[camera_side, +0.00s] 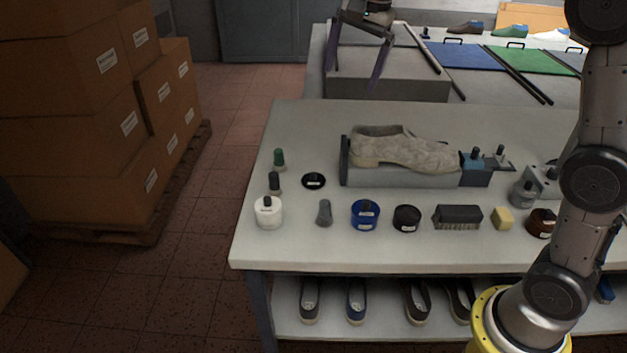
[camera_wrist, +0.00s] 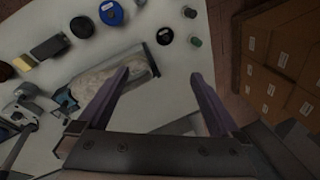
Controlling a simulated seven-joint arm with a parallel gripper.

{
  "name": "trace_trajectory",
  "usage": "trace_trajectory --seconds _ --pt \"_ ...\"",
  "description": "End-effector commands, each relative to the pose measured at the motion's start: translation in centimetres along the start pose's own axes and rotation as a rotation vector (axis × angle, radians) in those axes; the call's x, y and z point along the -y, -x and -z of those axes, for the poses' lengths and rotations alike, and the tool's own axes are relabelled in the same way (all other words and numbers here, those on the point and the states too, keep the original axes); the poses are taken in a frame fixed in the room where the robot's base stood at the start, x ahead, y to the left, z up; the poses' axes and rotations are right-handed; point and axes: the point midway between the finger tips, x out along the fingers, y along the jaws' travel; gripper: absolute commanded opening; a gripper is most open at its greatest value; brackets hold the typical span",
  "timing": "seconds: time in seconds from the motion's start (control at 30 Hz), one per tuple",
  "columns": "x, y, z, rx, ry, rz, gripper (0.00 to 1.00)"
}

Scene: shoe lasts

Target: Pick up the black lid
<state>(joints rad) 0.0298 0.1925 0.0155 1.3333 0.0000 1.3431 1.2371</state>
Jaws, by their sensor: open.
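The black lid (camera_side: 313,180) is a flat dark disc with a small white label. It lies on the white table, left of the shoe stand. In the wrist view the black lid (camera_wrist: 165,36) shows beyond the fingertips, roughly between their lines. My gripper (camera_side: 353,80) is open and empty, high above the far part of the table in the side view, well apart from the lid. Its two purple fingers are spread wide in the wrist view (camera_wrist: 159,76).
A beige shoe (camera_side: 405,149) on its stand is right of the lid. Near the lid are a green-capped bottle (camera_side: 280,159), a dark bottle (camera_side: 274,183), a white jar (camera_side: 268,214), a grey cone (camera_side: 324,213) and a blue tin (camera_side: 365,217). Boxes (camera_side: 95,110) stand left.

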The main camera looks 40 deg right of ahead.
Motion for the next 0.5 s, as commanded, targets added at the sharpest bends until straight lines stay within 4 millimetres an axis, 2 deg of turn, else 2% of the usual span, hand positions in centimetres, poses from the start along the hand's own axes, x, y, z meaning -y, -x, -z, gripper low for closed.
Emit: trace_trajectory --seconds 0.03,0.1,0.23,0.4,0.5 --pt "1.5 -2.0 0.7 0.008 -0.031 -0.027 1.00" --pt "3.3 -4.5 1.5 0.017 -0.069 -0.060 1.00" --pt "5.6 -9.7 2.7 0.033 -0.102 -0.120 1.00" --pt "6.6 -15.8 3.4 0.053 -0.106 -0.189 1.00" --pt "6.2 -18.2 3.4 0.065 -0.107 -0.229 1.00"
